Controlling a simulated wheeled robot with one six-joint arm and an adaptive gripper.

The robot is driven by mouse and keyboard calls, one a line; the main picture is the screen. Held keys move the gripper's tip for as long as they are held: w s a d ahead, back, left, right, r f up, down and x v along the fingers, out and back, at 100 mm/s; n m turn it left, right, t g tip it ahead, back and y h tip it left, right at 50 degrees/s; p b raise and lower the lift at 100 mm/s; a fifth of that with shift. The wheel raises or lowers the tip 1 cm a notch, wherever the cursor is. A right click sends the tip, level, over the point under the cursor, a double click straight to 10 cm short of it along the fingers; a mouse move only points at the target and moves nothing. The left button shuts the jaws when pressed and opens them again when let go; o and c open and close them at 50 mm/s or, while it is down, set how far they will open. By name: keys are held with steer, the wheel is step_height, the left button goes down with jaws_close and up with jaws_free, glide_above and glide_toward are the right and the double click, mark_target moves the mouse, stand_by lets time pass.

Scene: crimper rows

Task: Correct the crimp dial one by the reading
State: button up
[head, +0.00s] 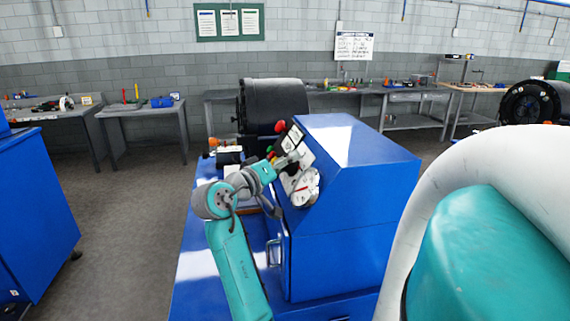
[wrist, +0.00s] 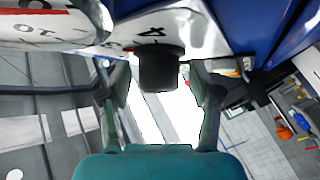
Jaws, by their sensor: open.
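The blue crimper (head: 350,210) stands in the middle of the head view, with dials and labels on its sloped front panel. A round white dial (head: 306,190) with red marks shows low on that panel. My gripper (head: 292,160) is at the panel, just above this dial in the picture. In the wrist view my gripper (wrist: 160,85) is open, with one finger on each side of a black knob (wrist: 158,70). There is a gap to the knob on both sides. Behind the knob is a white face with a black figure. The pointer's exact reading cannot be made out.
A red knob (head: 279,126) stands at the panel's top edge. A large black drum (head: 270,100) is behind the crimper. Another blue cabinet (head: 40,215) stands at left, with open floor (head: 125,220) between. Benches with tools line the wall.

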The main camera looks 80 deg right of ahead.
steer(key=c, duration=1.1)
steer(key=shift+f+m+g, duration=0.1)
steer(key=shift+m+g, duration=0.2)
steer(key=shift+c, duration=0.2)
steer(key=m+g+y, duration=0.1)
steer(key=m+g, duration=0.5)
steer(key=m, duration=0.1)
steer(key=m+g+y, duration=0.2)
steer(key=m+y, duration=0.1)
steer(key=m, duration=0.2)
steer(key=m+g+y, duration=0.3)
steer(key=m, duration=0.1)
steer(key=shift+s+m, duration=0.1)
steer(key=shift+m, duration=0.3)
steer(key=shift+m+y, duration=0.4)
steer(key=shift+y, duration=0.2)
steer(key=o, duration=1.1)
steer(key=shift+g, duration=0.3)
steer(key=shift+o, duration=0.2)
